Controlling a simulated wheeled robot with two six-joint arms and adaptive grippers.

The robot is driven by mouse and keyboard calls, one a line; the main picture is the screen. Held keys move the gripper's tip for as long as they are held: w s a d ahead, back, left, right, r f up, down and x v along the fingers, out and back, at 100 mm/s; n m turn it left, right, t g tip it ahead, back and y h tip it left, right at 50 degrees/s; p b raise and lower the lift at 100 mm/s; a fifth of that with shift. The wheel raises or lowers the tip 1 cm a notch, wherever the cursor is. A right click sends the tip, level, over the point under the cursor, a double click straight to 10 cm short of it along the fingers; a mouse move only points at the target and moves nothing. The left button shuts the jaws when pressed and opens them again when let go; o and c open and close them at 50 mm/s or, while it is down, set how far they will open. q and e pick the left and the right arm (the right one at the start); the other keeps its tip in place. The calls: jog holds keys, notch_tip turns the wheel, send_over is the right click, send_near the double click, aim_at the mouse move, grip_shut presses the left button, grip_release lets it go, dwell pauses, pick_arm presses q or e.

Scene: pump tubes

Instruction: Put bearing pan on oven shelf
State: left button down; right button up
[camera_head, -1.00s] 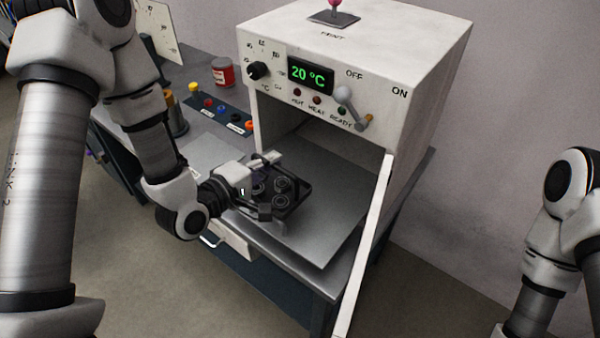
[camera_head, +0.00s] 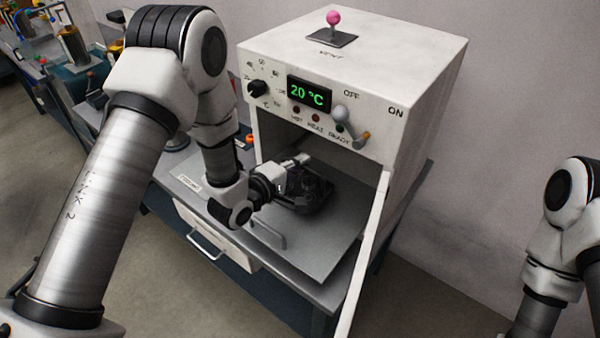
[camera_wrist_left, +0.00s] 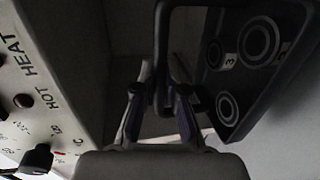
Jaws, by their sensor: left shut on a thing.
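The dark bearing pan (camera_head: 318,196) is at the oven's front opening, over the grey oven shelf (camera_head: 318,248); I cannot tell whether it touches the shelf. In the left wrist view the pan (camera_wrist_left: 237,102) holds several round bearings, some with number marks, and its frame and handle run past the fingers. My left gripper (camera_head: 295,183) is shut on the pan's near side; its fingers also show in the left wrist view (camera_wrist_left: 160,105). The white oven (camera_head: 420,75) is open at the front and its display reads 20 °C. My right gripper is out of view.
The white oven door (camera_head: 367,255) stands open right of the shelf. A control lever (camera_head: 350,122) sticks out above the opening. A drawer (camera_head: 212,240) with a handle is below the bench at left. A pink-knobbed lever (camera_head: 333,20) tops the oven.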

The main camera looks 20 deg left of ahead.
aim_at(300, 186)
pick_arm(q)
notch_tip(300, 186, down, 3)
jog(key=shift+w+d+f+p, duration=0.1)
jog(key=shift+p, duration=0.5)
jog(key=shift+w+f, duration=0.15)
jog(key=shift+f, duration=0.2)
jog(key=c, duration=1.2)
grip_release()
jog(key=shift+c, duration=0.2)
jog(key=b+v, duration=0.3)
jog(key=v, duration=0.9)
jog(key=shift+s, duration=0.2)
jog(key=shift+d, duration=0.1)
